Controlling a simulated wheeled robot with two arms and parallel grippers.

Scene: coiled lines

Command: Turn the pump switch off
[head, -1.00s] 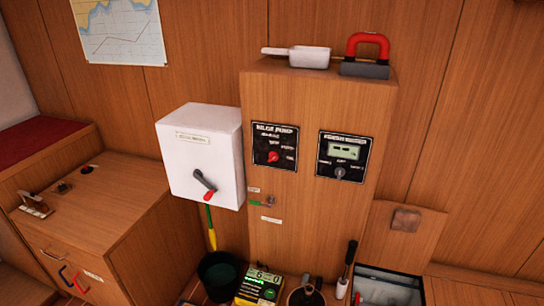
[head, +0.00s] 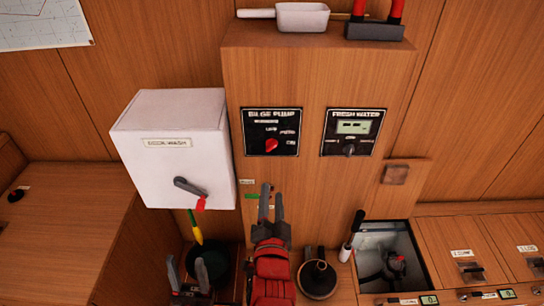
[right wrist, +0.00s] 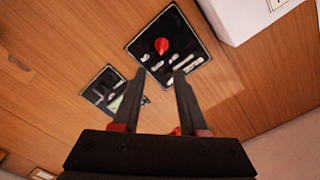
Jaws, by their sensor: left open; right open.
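The black bilge pump panel (head: 285,118) is on the front of the wooden cabinet, with a red rotary knob (head: 271,146) and small position labels. Which label the knob points at is too small to tell. In the right wrist view the knob (right wrist: 162,46) shows beyond the fingertips, with the panel (right wrist: 143,44) tilted. My right gripper (head: 271,192) is open and empty, below the panel in the head view and apart from the knob. It also shows in the right wrist view (right wrist: 160,76). My left gripper (head: 187,266) is open and empty, low at the left.
A fresh water panel (head: 368,119) with its own dark knob is right of the pump panel. A white deck wash box (head: 165,120) with a red-tipped lever (head: 188,188) juts out at the left. A scoop (head: 302,17) is on top. An open locker (head: 365,240) is lower right.

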